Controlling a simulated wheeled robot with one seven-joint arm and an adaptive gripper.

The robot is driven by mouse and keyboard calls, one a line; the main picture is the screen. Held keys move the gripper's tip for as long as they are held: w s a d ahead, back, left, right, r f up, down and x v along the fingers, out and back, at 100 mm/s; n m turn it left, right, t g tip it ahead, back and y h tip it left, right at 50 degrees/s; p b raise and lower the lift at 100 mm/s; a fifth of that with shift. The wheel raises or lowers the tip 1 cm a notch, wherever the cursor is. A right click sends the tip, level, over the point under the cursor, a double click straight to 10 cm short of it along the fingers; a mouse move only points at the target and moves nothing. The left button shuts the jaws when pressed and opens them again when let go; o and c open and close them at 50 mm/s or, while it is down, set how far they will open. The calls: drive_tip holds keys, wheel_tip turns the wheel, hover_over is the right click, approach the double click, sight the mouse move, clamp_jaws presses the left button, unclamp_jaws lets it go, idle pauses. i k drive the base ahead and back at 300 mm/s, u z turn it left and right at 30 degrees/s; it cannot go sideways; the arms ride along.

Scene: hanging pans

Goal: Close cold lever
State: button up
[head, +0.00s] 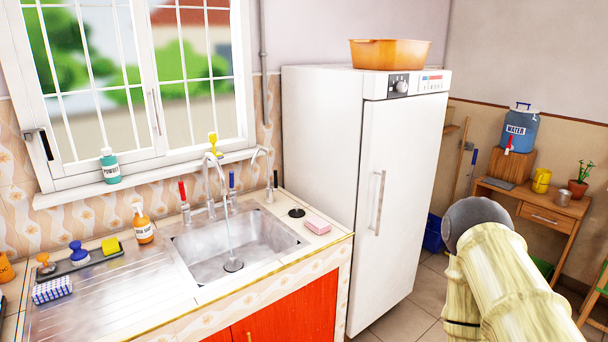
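A metal faucet (209,178) stands at the back of the sink, its curved spout over the basin. A thin stream of water (228,232) runs from it into the basin (240,247). A lever with a red handle (182,192) stands on the left of the spout, and the cold lever, with a blue handle (231,180), stands on the right. Both handles point up. My arm shows at the lower right, well apart from the sink, in front of the floor beside the fridge. My gripper is not in view.
A white fridge (335,150) stands right of the sink with an orange basin (390,54) on top. A soap bottle (142,224), a pink sponge (317,224) and a dark plug (296,212) sit around the sink. A wooden desk (540,215) stands far right.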

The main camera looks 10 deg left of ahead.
sight(233, 192)
drive_tip(key=z, duration=0.25)
drive_tip(key=i, duration=1.3)
drive_tip(key=u, duration=0.85)
drive_tip(key=i, duration=0.25)
drive_tip(key=u, duration=0.3)
drive_tip(key=k, duration=0.35)
drive_tip(key=z, duration=0.05)
